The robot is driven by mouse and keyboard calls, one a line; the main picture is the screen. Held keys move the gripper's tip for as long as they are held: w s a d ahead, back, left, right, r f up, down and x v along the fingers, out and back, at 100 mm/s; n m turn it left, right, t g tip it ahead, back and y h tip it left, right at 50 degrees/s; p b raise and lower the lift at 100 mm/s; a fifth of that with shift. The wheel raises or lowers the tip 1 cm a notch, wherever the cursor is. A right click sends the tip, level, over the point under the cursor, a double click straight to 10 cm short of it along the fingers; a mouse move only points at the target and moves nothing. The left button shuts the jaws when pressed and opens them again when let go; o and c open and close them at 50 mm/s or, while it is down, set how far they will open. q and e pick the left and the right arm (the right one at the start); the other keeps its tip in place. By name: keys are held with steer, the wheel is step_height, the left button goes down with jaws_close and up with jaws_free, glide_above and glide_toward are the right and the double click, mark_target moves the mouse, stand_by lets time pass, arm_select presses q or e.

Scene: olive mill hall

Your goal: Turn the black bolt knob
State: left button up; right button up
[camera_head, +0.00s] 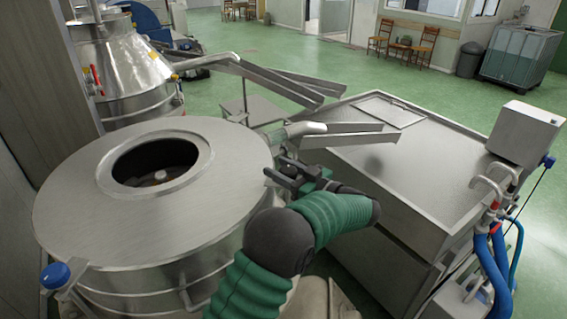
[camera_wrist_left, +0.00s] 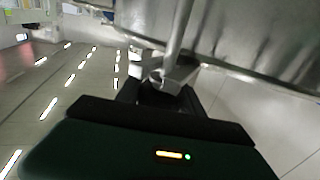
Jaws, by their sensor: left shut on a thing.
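My left gripper (camera_head: 279,171) is at the right side of the large round steel vat (camera_head: 95,215), in the gap between it and the steel table-like machine. In the left wrist view, its dark fingers (camera_wrist_left: 160,98) are shut around a dark piece, which looks like the black bolt knob (camera_wrist_left: 158,94). A metal fitting with a thin rod (camera_wrist_left: 174,48) stands just beyond the knob. In the head view the knob is hidden by the gripper, and its turn angle cannot be told. My right gripper is in neither view.
The flat-topped steel machine (camera_head: 430,165) stands close on the right, with a spout (camera_head: 345,140) reaching toward the vat. Blue hoses (camera_head: 490,265) hang at its right end. The vat has an open round hatch (camera_head: 128,158).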

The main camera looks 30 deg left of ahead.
arm_select(q)
steer(key=shift+s+f+n+g+h+p, duration=0.15)
steer(key=shift+n+g+p, duration=0.25)
steer(key=shift+n+g, duration=0.65)
steer(key=shift+s+f+n+g+h+p, duration=0.1)
steer(key=shift+s+n+g+h+p, duration=0.3)
steer(key=shift+g, duration=1.1)
steer(key=shift+s+f+n+g+y+p, duration=0.1)
steer(key=shift+n+g+p, duration=0.3)
steer(key=shift+n+g, duration=0.7)
steer(key=shift+g, duration=0.45)
steer(key=o, duration=1.4)
steer(key=shift+a, duration=0.1)
steer(key=shift+w+a, duration=0.1)
steer(key=shift+a, duration=0.05)
steer(key=shift+r, duration=0.1)
